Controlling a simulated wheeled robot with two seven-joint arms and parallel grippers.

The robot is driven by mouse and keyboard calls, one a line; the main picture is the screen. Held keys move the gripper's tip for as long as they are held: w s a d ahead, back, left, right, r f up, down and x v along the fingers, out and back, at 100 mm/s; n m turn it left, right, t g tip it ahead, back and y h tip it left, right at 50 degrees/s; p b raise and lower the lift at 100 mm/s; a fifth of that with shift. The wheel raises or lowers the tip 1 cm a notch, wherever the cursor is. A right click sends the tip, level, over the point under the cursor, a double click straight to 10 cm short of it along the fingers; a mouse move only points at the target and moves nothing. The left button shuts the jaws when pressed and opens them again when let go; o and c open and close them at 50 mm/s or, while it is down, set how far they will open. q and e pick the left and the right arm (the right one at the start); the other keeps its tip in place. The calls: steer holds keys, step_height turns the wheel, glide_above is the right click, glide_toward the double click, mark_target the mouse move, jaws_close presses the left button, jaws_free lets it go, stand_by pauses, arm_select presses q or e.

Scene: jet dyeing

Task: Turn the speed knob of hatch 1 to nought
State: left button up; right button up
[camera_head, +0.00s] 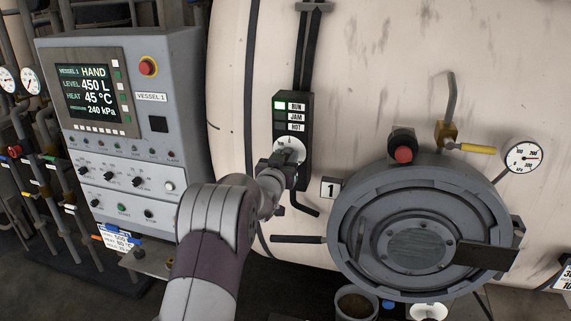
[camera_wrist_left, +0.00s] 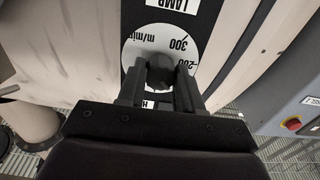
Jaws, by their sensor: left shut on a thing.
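The speed dial (camera_head: 291,146) is a white disc low on a black panel with RUN, JAM and HOT lamps. The green lamp by RUN is lit. My left gripper (camera_head: 281,162) reaches the dial from below and covers part of it. In the left wrist view, the dark knob (camera_wrist_left: 159,66) sits between the fingers of my left gripper (camera_wrist_left: 159,80), which is shut on it. The dial face (camera_wrist_left: 133,48) shows m/min, 200 and 300 upside down. The knob's pointer is hidden, so its setting cannot be read. My right gripper is out of view.
Round hatch 1 (camera_head: 420,235) is right of the panel, with a number plate (camera_head: 330,189) and a dark handle (camera_head: 298,239) sticking out left. A pressure gauge (camera_head: 523,156) is further right. The grey control cabinet (camera_head: 180,110) stands left of my arm.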

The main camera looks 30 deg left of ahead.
arm_select(q)
steer(key=m+b, duration=0.2)
steer(key=b, duration=0.1)
steer(key=m+b, duration=0.2)
steer(key=b, duration=0.2)
steer(key=m+b, duration=0.2)
steer(key=b, duration=0.1)
steer(key=shift+f, duration=0.25)
steer(key=shift+r+m+b, duration=0.2)
steer(key=shift+m+b, duration=1.15)
steer(key=shift+m, duration=0.05)
steer(key=o, duration=1)
steer(key=shift+s+d+r, duration=0.1)
steer(key=shift+o, duration=0.2)
steer(key=shift+s, duration=0.1)
